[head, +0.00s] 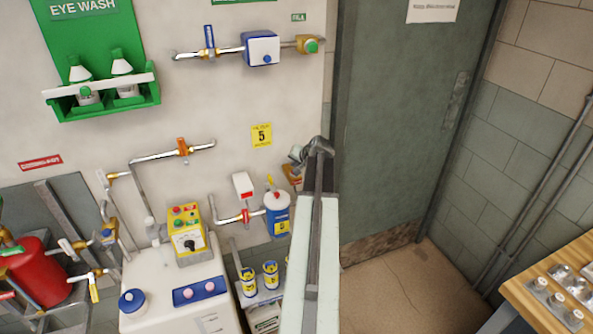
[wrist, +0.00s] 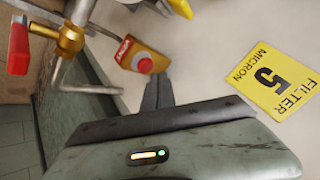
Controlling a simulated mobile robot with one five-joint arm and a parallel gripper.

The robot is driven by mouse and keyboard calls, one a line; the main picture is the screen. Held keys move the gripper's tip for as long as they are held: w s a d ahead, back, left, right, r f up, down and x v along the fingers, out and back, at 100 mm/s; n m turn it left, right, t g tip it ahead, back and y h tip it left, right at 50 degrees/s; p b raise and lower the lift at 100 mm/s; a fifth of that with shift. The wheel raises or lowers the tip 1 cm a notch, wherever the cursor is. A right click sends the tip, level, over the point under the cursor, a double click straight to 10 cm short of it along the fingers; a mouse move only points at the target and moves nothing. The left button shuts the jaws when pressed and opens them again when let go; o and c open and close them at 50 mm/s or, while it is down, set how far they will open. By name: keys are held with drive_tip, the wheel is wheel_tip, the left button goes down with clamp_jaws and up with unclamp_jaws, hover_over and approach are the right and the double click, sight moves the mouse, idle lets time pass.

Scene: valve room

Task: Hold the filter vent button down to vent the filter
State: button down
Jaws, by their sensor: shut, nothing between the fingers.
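The filter vent button is a red round button (wrist: 146,66) on a red and yellow box (wrist: 128,52) in the wrist view. In the head view a small orange-red box (head: 290,179), apparently the same one, shows partly hidden behind my arm. My gripper (wrist: 157,78) is shut and empty. Its dark fingertips end just beside the button, over the edge of the box. I cannot tell whether they touch it or whether the button is pressed. My gripper also shows in the head view (head: 297,155), near the wall. The blue and white filter housing (head: 277,215) is on the wall below.
A yellow "FILTER 5 MICRON" label (wrist: 272,78) is on the wall to the right in the wrist view. A brass valve with a red handle (wrist: 20,45) and pipes lie to the left. A grey-green door (head: 400,120) stands right of my arm. Floor (head: 390,285) before it is clear.

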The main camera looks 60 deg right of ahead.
idle(0.7)
drive_tip(key=shift+w+f+b, duration=0.1)
drive_tip(key=shift+f+b, duration=0.35)
drive_tip(key=shift+f+b, duration=0.55)
idle(0.5)
drive_tip(key=shift+r, duration=0.2)
idle(1.8)
drive_tip(key=shift+r+p, duration=0.85)
drive_tip(key=shift+p, duration=0.2)
wheel_tip(320, 180, up, 5)
drive_tip(key=p, duration=0.5)
drive_tip(key=shift+r, duration=0.1)
